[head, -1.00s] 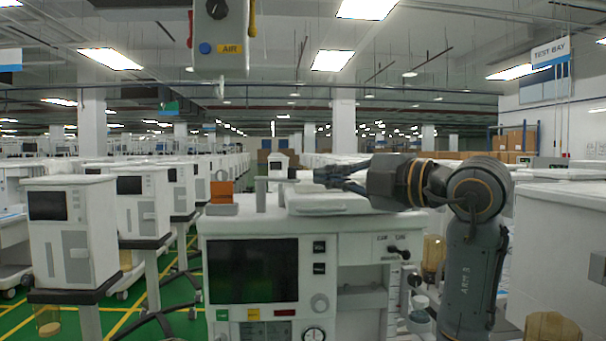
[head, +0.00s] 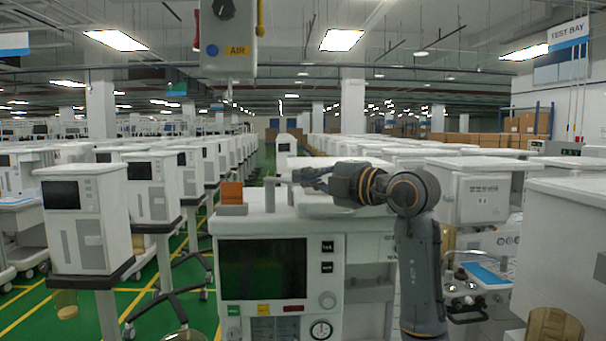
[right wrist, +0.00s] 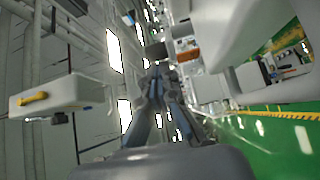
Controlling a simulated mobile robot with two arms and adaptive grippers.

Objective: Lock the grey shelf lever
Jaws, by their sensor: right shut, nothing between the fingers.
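A grey lever (head: 270,193), an upright post with a short bar running right from its top, stands on top of the nearest anaesthesia cart (head: 328,247). It is beside an orange block (head: 232,193). My right gripper (head: 297,176) reaches in from the right above the cart top, its tips at the bar's right end. I cannot tell whether they touch. In the right wrist view the fingers (right wrist: 156,72) are closed together and empty, pointing towards the orange block (right wrist: 187,55). My left gripper is out of view.
A hanging AIR box (head: 228,40) is above the cart. Rows of white carts (head: 85,215) stand on the left and behind. A white cabinet (head: 567,235) is close on the right. Green floor (head: 30,310) shows at the lower left.

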